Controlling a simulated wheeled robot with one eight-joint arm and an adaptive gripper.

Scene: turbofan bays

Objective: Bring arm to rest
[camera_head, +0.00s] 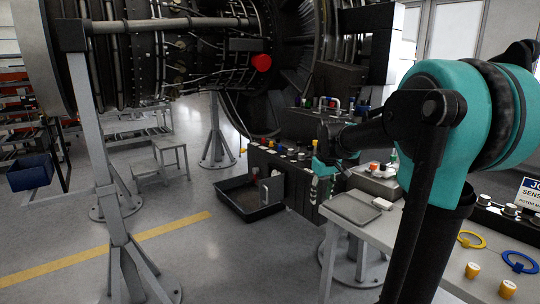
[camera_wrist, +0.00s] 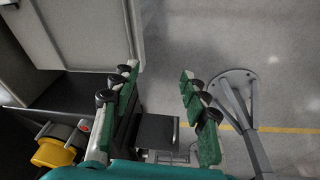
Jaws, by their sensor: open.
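My arm reaches from the right side of the head view toward the middle, bent, with its teal and black links in front of the workbench. My gripper (camera_head: 322,178) hangs beyond the left end of the grey bench. In the wrist view my gripper (camera_wrist: 158,75) shows two green-padded fingers spread well apart. Nothing is between the fingers. Floor and a small dark flat object (camera_wrist: 157,129) show beyond them.
A grey bench (camera_head: 345,225) stands close below the arm. A black tray (camera_head: 250,212) lies on the floor left of the gripper. A turbofan engine (camera_head: 180,55) on stands fills the back. Open floor (camera_head: 235,265) with a yellow line lies at the left front.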

